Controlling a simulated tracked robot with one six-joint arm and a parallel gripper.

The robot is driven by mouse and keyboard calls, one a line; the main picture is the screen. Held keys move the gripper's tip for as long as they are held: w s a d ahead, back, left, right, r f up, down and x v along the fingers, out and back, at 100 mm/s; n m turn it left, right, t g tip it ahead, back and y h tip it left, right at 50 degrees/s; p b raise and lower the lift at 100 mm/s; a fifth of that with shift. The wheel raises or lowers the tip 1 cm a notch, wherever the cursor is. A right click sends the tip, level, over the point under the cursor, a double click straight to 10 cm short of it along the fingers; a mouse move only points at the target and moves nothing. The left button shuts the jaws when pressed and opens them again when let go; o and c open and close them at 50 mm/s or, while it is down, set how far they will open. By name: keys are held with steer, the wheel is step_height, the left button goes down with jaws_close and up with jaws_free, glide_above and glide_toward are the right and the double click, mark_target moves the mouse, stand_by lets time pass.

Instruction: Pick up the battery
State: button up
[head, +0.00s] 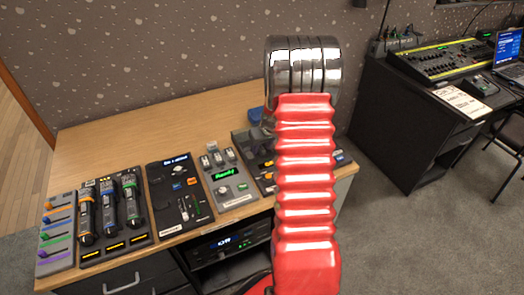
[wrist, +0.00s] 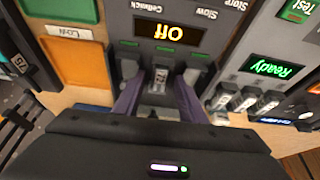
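My gripper (wrist: 160,84) shows in the wrist view, with two purple fingers reaching down to a dark panel (wrist: 228,52) that has an orange "Off" display. The fingers stand apart, on either side of a small grey piece (wrist: 159,80) with a pale face, the middle one of three in a row. A gap seems to show beside the piece, and I see no clear grip on it. I cannot tell for sure whether this piece is the battery. In the head view my red arm hides much of that panel and the gripper's fingertips.
A panel with a green "Ready" display (head: 225,174) stands to the left in the head view, with several small grey pieces behind it. The wooden desk (head: 120,145) is bare at the back.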

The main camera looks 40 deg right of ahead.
steer(key=shift+c, duration=0.3)
jaws_close()
stand_by(0.4)
